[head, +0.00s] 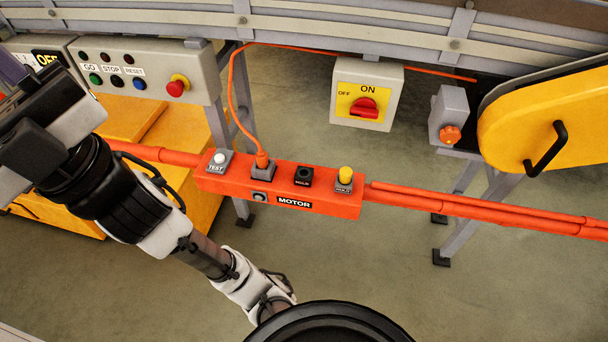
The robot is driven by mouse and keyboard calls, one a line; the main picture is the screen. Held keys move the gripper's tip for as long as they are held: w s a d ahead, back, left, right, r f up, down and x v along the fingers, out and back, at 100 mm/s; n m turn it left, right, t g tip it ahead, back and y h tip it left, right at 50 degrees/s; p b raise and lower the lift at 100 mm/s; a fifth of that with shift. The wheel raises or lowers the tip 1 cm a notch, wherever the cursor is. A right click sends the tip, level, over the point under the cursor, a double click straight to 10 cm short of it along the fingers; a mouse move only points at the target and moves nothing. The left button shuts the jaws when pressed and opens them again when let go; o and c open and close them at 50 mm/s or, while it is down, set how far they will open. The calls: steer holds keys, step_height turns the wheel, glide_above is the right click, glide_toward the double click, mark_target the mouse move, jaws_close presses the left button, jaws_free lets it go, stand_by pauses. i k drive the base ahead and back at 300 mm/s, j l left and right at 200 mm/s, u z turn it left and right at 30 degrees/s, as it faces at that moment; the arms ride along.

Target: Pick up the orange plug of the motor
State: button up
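The orange plug (262,159) stands upright in a grey socket on top of the orange box (225,184) labelled MOTOR. Its orange cable (231,95) rises from it and bends right along the underside of the conveyor. My gripper (38,118) is at the upper left, well left of the plug and apart from it. Its dark body hides its fingertips, so I cannot tell whether it is open or shut.
A white-topped TEST fitting (219,160), a black socket (303,176) and a yellow-topped fitting (345,178) flank the plug. Thick orange conduits (480,208) leave both box ends. A button panel (146,72), a switch box (366,94) and a yellow guard (545,115) stand behind.

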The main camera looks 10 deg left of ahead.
mark_target(261, 158)
steer(key=u, duration=0.4)
steer(key=l+u, duration=0.3)
steer(key=u, duration=0.2)
steer(key=l+u, duration=0.65)
steer(key=l, duration=0.25)
steer(key=k+l+u, duration=0.2)
steer(key=l, duration=0.2)
steer(key=k+l, duration=0.1)
steer(key=l, duration=0.3)
steer(key=k+l, duration=0.1)
steer(key=l, duration=0.3)
